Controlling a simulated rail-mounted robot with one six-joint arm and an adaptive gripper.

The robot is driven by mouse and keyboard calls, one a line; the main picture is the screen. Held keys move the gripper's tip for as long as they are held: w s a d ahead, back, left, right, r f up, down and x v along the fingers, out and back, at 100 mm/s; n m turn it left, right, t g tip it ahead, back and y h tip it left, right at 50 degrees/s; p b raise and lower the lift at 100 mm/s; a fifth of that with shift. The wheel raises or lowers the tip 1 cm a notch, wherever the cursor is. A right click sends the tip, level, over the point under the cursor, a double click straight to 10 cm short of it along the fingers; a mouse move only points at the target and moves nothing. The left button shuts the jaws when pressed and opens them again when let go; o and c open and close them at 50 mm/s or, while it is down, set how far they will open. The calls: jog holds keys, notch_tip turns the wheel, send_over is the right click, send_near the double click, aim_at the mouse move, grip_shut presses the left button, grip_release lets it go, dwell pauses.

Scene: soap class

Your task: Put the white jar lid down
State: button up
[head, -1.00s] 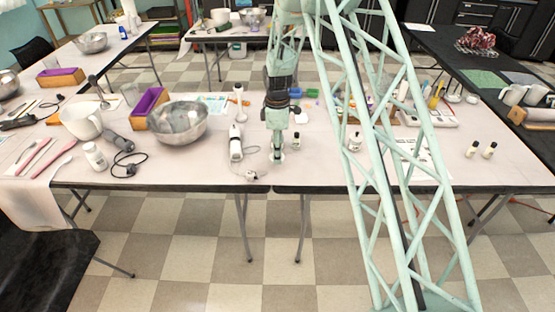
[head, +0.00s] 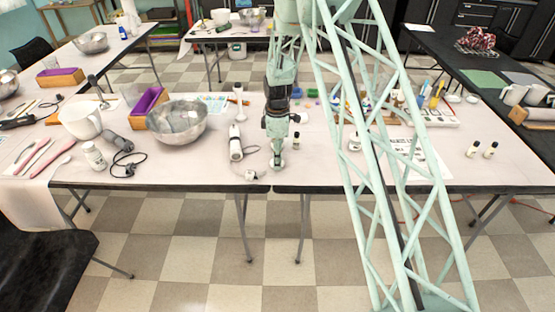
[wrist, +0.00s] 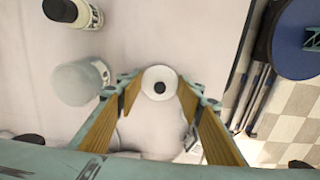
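I cannot tell whether the lid touches the table. A pale frosted jar (wrist: 80,83) stands apart from the gripper in the wrist view; the arm seems to hide it in the head view.
A small black-capped bottle (head: 296,138) stands close to the right of my gripper. A white handheld mixer (head: 236,143) and a steel bowl (head: 178,124) are to the left. The table's front edge (head: 230,188) is near. Clear tabletop (head: 315,165) lies to the right.

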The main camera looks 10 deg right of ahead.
jog(key=o, duration=0.4)
jog(key=shift+r, duration=0.15)
notch_tip(320, 180, up, 12)
jog(key=p, duration=0.2)
dwell(0.6)
dwell(0.7)
